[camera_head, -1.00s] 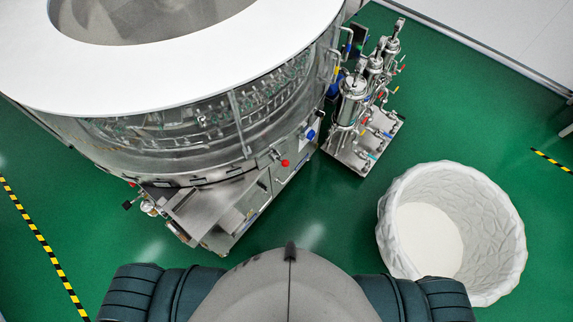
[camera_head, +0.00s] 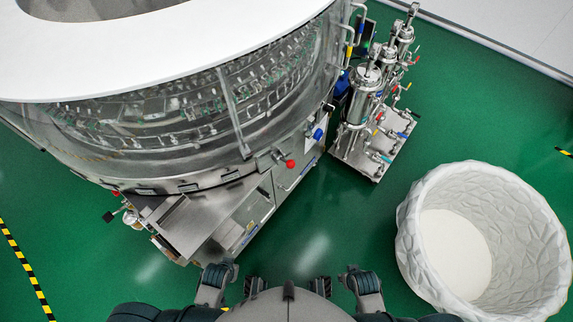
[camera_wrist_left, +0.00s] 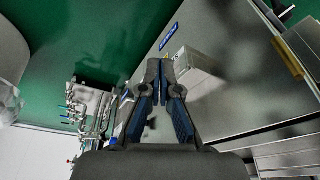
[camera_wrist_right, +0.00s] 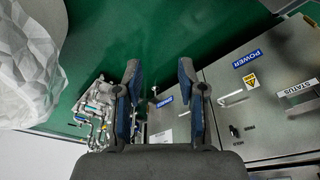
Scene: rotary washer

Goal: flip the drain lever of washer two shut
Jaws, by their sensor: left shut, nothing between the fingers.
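The large round washer machine (camera_head: 190,165) with a white ring top stands at the left in the head view. A valve with a red knob (camera_head: 290,163) sticks out of its side, and a blue one (camera_head: 318,134) is farther right. A steel skid of cylinders and pipes with small coloured levers (camera_head: 375,125) stands beside it. I cannot tell which part is washer two's drain lever. My left gripper (camera_wrist_left: 157,66) is shut and empty in front of steel cabinet panels. My right gripper (camera_wrist_right: 159,74) is open and empty, facing labelled panels, with the skid (camera_wrist_right: 95,115) behind at left.
A white textured bin (camera_head: 480,240) stands on the green floor at the right and also shows in the right wrist view (camera_wrist_right: 25,70). A steel shelf (camera_head: 185,220) juts from the machine's front. Open floor (camera_head: 330,215) lies between machine and bin.

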